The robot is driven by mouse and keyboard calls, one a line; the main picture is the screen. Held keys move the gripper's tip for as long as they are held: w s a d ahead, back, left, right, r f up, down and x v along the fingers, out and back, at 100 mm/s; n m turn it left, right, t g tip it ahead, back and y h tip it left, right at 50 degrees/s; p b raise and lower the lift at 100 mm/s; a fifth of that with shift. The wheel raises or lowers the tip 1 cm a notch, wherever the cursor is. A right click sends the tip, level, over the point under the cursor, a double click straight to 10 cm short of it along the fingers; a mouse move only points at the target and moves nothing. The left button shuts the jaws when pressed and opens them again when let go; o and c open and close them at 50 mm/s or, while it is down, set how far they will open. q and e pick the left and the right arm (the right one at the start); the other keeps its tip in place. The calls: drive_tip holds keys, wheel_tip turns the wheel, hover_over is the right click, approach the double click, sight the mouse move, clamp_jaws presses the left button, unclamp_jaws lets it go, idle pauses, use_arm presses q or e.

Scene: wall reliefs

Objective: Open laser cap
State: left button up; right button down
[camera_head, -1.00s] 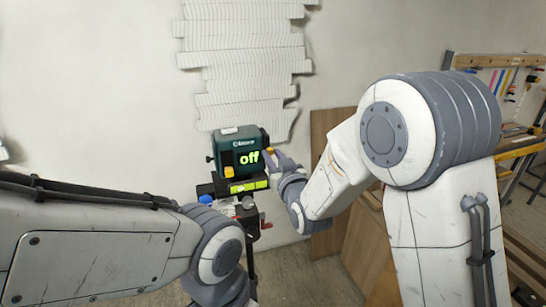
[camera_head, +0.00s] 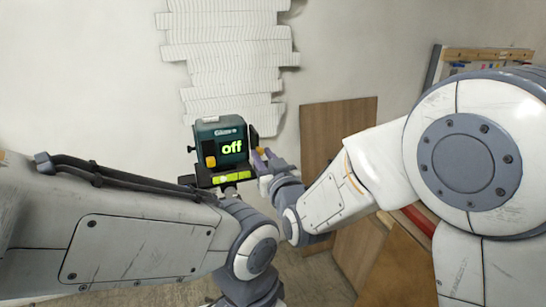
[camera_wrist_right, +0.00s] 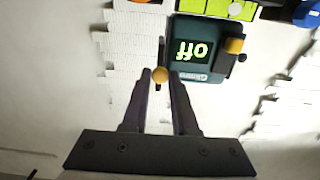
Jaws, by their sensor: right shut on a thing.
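A dark green laser device (camera_head: 218,132) stands in front of the wall in the head view. Its screen (camera_head: 232,147) reads "off". A thin dark flap, apparently the cap (camera_head: 254,137), stands at its right side. In the right wrist view the device (camera_wrist_right: 205,29) appears upside down. There the thin flap (camera_wrist_right: 162,50) runs beside its body and carries a round yellow knob (camera_wrist_right: 160,75). My right gripper (camera_wrist_right: 160,76) is shut on this knob. In the head view the right gripper (camera_head: 262,160) is beside the device's right side. My left gripper is out of view.
A yellow-green level strip (camera_head: 232,178) lies under the screen. White ridged wall relief panels (camera_head: 228,60) hang behind the device. A brown wooden board (camera_head: 338,130) leans on the wall to the right. My left arm crosses the lower left.

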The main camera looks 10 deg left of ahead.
drive_tip(key=c, duration=0.7)
unclamp_jaws()
drive_tip(key=b+v, duration=0.5)
drive_tip(key=v, duration=0.5)
drive_tip(key=shift+s+b, duration=0.2)
drive_tip(key=shift+b, duration=0.1)
drive_tip(key=shift+d, duration=0.1)
